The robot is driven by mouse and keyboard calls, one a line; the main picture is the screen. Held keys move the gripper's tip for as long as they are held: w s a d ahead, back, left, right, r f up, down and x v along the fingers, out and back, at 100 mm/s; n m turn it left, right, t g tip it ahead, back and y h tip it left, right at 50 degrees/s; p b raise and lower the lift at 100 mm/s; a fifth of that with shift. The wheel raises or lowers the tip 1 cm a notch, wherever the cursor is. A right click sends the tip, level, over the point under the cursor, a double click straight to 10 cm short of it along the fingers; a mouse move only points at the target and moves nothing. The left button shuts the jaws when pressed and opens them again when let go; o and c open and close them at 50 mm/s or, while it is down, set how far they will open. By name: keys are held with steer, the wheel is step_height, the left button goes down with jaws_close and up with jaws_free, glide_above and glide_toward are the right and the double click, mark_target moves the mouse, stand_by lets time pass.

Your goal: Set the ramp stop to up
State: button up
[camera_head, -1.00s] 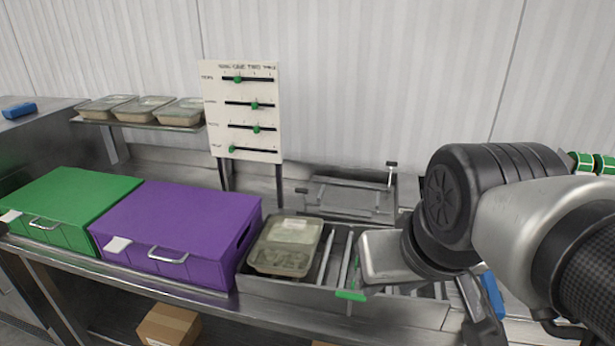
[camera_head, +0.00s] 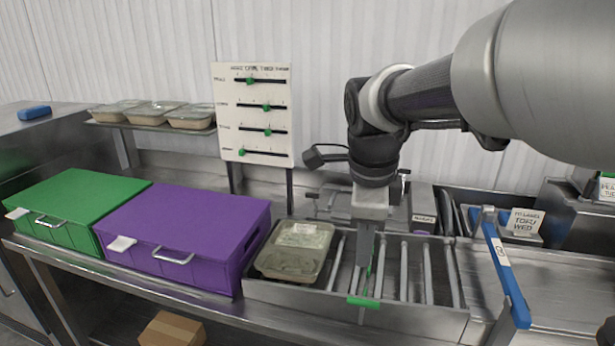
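The roller ramp (camera_head: 452,318) is a grey metal tray with several rollers at the front of the counter. A green tab (camera_head: 363,302) on a thin upright grey piece sits at its front edge. A blue bar (camera_head: 508,272) with a white label slants across the ramp's right end. I cannot tell for sure which of these is the ramp stop. My gripper (camera_head: 365,262) points straight down over the rollers, just behind the green tab. Its fingers are seen edge-on, so their opening and any contact with the tab are unclear.
A lidded food tray (camera_head: 296,250) sits on the ramp's left end. A purple box (camera_head: 185,225) and a green box (camera_head: 75,205) stand left of it. A board with green sliders (camera_head: 252,115) stands behind. A tofu label sign (camera_head: 523,224) is at right.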

mark_target(357, 300)
steer(key=shift+m, duration=0.4)
steer(key=b+x, duration=0.1)
steer(key=x, duration=1.6)
steer(key=shift+w+f+b, duration=0.1)
steer(key=shift+f+b, duration=0.2)
steer(key=shift+f, duration=0.1)
jaws_close()
